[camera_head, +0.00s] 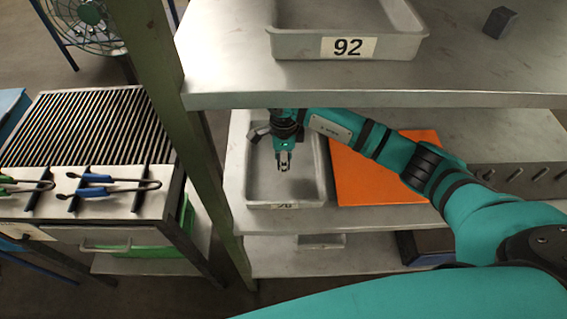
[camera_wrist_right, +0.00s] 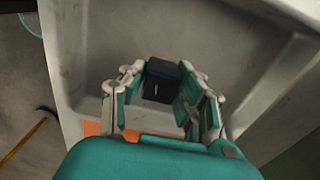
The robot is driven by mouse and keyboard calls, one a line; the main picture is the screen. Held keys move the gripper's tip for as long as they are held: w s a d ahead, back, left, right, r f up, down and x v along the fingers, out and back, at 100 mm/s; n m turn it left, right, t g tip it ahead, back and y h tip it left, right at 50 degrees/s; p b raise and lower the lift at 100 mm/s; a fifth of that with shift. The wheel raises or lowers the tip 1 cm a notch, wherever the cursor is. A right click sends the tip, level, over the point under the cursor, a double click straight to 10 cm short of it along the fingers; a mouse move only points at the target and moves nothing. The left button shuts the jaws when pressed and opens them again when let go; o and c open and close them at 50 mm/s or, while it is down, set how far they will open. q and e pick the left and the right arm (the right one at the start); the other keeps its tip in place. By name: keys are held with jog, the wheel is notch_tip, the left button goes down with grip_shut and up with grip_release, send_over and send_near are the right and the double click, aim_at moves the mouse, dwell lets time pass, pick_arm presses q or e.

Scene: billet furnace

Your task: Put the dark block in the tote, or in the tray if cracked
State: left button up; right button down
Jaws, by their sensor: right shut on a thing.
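My right gripper (camera_head: 284,162) reaches over a grey open container (camera_head: 258,197) on the middle shelf. In the right wrist view the gripper (camera_wrist_right: 165,105) is shut on a dark block (camera_wrist_right: 161,76). The block has a small pale mark on its face; I cannot tell whether it is cracked. Behind it are the grey floor and walls of the container (camera_wrist_right: 258,100). I cannot tell whether the block touches the floor. Another dark block (camera_head: 499,22) sits on the top shelf at right. My left gripper is out of view.
A grey container labelled 92 (camera_head: 390,47) stands on the top shelf (camera_head: 230,75), whose edge overhangs my right arm. An orange mat (camera_head: 375,185) lies beside the lower container. At left, tongs (camera_head: 110,187) lie before a ribbed rack (camera_head: 95,125). A green post (camera_head: 165,120) stands between.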

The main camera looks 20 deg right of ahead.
notch_tip(320, 180, down, 3)
jog(key=shift+f, duration=0.3)
jog(key=c, duration=1.2)
grip_release()
jog(key=shift+o, duration=1.1)
jog(key=shift+r, duration=0.25)
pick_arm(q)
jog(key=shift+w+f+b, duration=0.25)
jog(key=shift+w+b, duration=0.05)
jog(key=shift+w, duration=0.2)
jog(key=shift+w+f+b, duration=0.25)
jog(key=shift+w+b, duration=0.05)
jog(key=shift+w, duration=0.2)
pick_arm(e)
notch_tip(320, 180, up, 12)
